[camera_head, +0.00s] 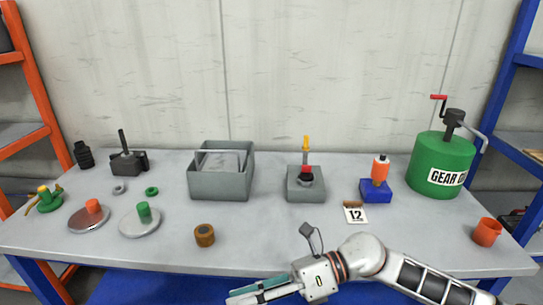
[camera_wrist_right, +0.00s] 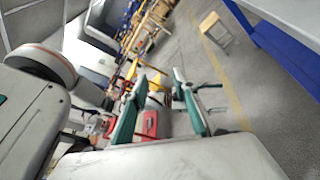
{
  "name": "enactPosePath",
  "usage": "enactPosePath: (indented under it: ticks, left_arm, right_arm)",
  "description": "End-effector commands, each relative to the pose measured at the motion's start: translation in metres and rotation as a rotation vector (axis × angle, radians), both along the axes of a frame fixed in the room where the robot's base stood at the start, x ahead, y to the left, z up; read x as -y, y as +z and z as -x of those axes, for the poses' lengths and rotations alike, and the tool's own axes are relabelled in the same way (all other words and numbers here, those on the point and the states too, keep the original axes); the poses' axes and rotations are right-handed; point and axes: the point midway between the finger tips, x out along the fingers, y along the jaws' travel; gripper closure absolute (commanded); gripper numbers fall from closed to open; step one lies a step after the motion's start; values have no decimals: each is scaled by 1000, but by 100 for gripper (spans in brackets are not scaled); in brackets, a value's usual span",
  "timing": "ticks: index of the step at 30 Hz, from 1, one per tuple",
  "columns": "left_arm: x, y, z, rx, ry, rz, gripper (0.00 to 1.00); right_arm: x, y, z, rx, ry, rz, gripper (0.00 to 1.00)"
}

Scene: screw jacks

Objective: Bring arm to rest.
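My right arm comes in from the lower right of the head view and lies across the front edge of the grey table (camera_head: 265,245). My right gripper (camera_head: 234,296) is low at the bottom edge, pointing left, in front of the table. In the right wrist view the two teal fingers of the gripper (camera_wrist_right: 160,80) stand apart with nothing between them. Floor and distant shelving show beyond them. My left arm and gripper are not in view.
Farther back are a grey bin (camera_head: 222,185), a blue-based orange jack (camera_head: 376,190) and a green gear oil drum (camera_head: 438,160). A stool (camera_wrist_right: 214,30) stands on the floor.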

Motion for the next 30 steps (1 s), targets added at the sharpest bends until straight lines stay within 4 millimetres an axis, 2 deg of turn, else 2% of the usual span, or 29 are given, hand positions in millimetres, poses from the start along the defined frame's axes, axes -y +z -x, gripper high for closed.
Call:
enactPosePath:
  ticks: [1, 3, 8, 11, 14, 17, 18, 20, 22, 26, 27, 30]
  left_arm:
    - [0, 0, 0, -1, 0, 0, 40]
    - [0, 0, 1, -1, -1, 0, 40]
    - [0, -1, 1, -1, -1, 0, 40]
    - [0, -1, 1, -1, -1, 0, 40]
    - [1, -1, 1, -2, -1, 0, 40]
    - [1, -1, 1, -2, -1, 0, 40]
    - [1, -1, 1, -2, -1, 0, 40]
    - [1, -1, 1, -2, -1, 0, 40]
    - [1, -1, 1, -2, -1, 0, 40]
    - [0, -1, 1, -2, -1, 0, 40]
    - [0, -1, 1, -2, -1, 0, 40]
    - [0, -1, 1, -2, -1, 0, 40]
  right_arm:
    - [-10, 9, 2, -91, -51, -78, 71]
    - [-17, 22, -3, -221, -135, -179, 71]
    - [-12, 39, -31, -540, -343, -392, 71]
    - [5, 33, -53, -754, -482, -510, 71]
    - [31, 12, -74, -975, -630, -618, 71]
    - [64, -22, -88, -1199, -783, -717, 71]
    - [79, -40, -91, -1290, -846, -752, 71]
    - [102, -70, -92, -1425, -944, -806, 71]
    - [130, -108, -86, -1582, -1058, -865, 71]
    - [178, -180, -58, -1844, -1261, -954, 71]
    - [191, -200, -46, -1915, -1318, -977, 71]
    - [218, -243, -13, -2067, -1447, -1027, 71]
